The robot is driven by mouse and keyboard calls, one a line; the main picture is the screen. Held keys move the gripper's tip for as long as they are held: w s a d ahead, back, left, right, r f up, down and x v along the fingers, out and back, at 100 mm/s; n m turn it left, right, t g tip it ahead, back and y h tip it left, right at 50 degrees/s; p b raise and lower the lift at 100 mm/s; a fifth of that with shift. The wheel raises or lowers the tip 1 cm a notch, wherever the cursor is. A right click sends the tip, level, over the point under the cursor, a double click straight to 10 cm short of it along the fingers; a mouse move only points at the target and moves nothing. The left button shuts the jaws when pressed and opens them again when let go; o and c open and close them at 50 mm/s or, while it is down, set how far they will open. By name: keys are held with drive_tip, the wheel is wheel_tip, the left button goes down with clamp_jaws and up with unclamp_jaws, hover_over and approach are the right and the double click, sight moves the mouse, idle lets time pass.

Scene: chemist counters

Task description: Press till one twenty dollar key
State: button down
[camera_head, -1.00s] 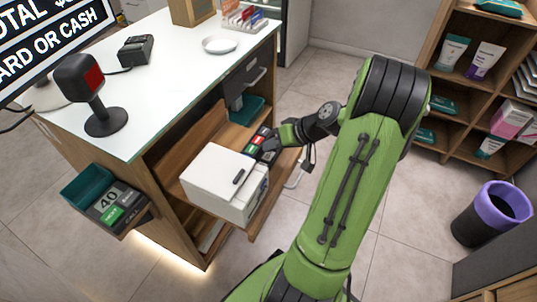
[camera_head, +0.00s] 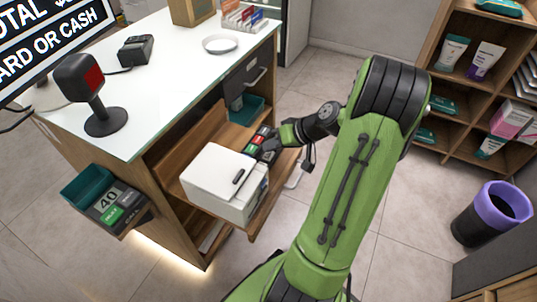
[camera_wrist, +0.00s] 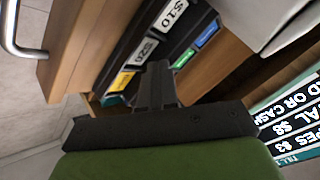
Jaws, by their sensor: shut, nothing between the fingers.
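The till keypad (camera_head: 260,138) sits on the shelf under the white counter, beside a white box. In the wrist view its white $20 key (camera_wrist: 143,50) lies just left of my fingertips, with the white $10 key (camera_wrist: 173,13) above it. I cannot tell whether the tips touch a key. In the head view my gripper (camera_head: 268,154) hides part of the keypad.
The white box (camera_head: 222,178) stands close beside my gripper. A drawer handle (camera_head: 256,77) is behind. A purple-rimmed bin (camera_head: 497,208) stands right. The floor between bin and counter is clear.

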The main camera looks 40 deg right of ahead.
sight(272, 156)
drive_tip(key=shift+f, duration=0.4)
drive_tip(key=shift+f+b, duration=0.35)
drive_tip(key=shift+b, duration=0.25)
idle(0.4)
drive_tip(key=shift+r+p, duration=0.7)
drive_tip(key=shift+r, duration=0.1)
wheel_tip(272, 156, up, 5)
drive_tip(key=p, duration=0.4)
drive_tip(key=shift+r, duration=0.1)
idle(0.5)
